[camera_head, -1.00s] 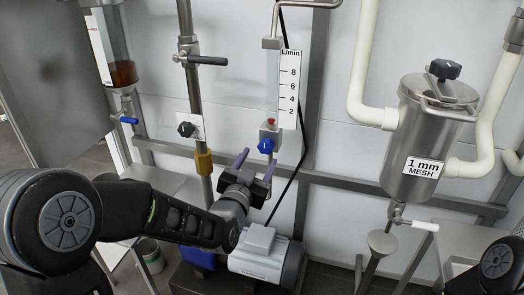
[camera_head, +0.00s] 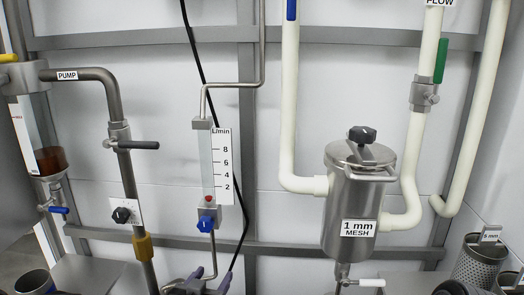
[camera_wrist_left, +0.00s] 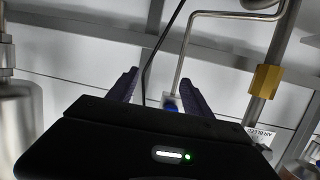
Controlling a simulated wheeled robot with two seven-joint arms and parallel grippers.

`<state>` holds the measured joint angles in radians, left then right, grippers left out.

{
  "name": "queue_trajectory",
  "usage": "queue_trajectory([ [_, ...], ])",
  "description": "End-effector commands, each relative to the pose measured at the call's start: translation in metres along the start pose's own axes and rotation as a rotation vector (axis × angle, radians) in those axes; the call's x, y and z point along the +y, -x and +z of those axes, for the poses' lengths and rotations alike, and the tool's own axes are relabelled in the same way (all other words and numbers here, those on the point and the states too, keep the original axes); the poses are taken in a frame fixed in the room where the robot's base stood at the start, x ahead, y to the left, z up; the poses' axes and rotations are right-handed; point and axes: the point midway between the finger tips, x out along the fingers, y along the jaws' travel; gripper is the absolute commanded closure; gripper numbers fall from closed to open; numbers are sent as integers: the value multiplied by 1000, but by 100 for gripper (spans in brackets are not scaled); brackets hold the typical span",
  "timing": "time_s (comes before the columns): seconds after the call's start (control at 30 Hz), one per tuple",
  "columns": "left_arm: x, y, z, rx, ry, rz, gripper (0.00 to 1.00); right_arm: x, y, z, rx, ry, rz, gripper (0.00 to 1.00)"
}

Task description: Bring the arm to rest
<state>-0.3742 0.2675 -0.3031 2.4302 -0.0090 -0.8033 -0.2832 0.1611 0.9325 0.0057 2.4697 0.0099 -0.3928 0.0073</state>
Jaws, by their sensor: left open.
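My left gripper (camera_head: 197,284) shows at the bottom edge of the head view, below the flow meter, with its purple fingers apart and nothing seen between them. Most of my left arm is out of the head view. In the left wrist view the two fingers of my left gripper (camera_wrist_left: 158,92) stand apart. A blue knob (camera_wrist_left: 172,107) shows beyond and between them, and I cannot tell the distance to it. In the head view the flow meter's blue knob (camera_head: 207,222) is above the gripper.
A flow meter tube (camera_head: 207,165), a valve with a black handle (camera_head: 137,145) and a steel 1 mm mesh strainer (camera_head: 357,195) are on the wall. A grey horizontal rail (camera_head: 290,249) runs behind. A perforated basket (camera_head: 478,262) stands at lower right.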

Motion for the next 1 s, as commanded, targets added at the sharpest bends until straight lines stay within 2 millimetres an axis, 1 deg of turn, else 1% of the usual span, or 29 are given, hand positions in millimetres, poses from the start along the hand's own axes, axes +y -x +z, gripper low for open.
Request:
queue_trajectory([
  [0.03,8,-2,35,-91,33,20,41,0,0,0,0,0,0,64],
  [0.07,14,-1,56,-148,58,32,41,0,0,0,0,0,0,64],
  [0.1,22,1,86,-230,91,45,41,0,0,0,0,0,0,64],
  [0.17,32,8,134,-359,143,59,41,0,0,0,0,0,0,64],
  [0.2,38,15,167,-446,178,64,41,0,0,0,0,0,0,64],
  [0.27,46,30,212,-570,229,68,41,0,0,0,0,0,0,64],
  [0.3,52,41,239,-647,261,69,41,0,0,0,0,0,0,64],
  [0.37,61,58,274,-747,304,70,41,0,0,0,0,0,0,64],
  [0.4,66,71,295,-810,331,70,41,0,0,0,0,0,0,64],
  [0.5,79,100,338,-939,388,72,41,0,0,0,0,0,0,64],
  [0.6,91,129,374,-1047,440,75,41,0,0,0,0,0,0,64],
  [0.7,101,157,406,-1136,504,69,41,0,0,0,0,0,0,64],
  [0.73,100,165,416,-1161,530,55,41,0,0,0,0,0,0,64],
  [0.77,96,167,405,-1157,539,46,41,-3,10,0,-1,-1,0,64],
  [0.8,98,170,385,-1152,529,54,41,-10,26,0,-4,0,0,64],
  [0.97,99,182,348,-1156,524,61,41,-24,62,0,-10,5,-4,64],
  [1.0,100,185,338,-1158,523,63,41,-28,72,0,-13,6,-4,64],
])
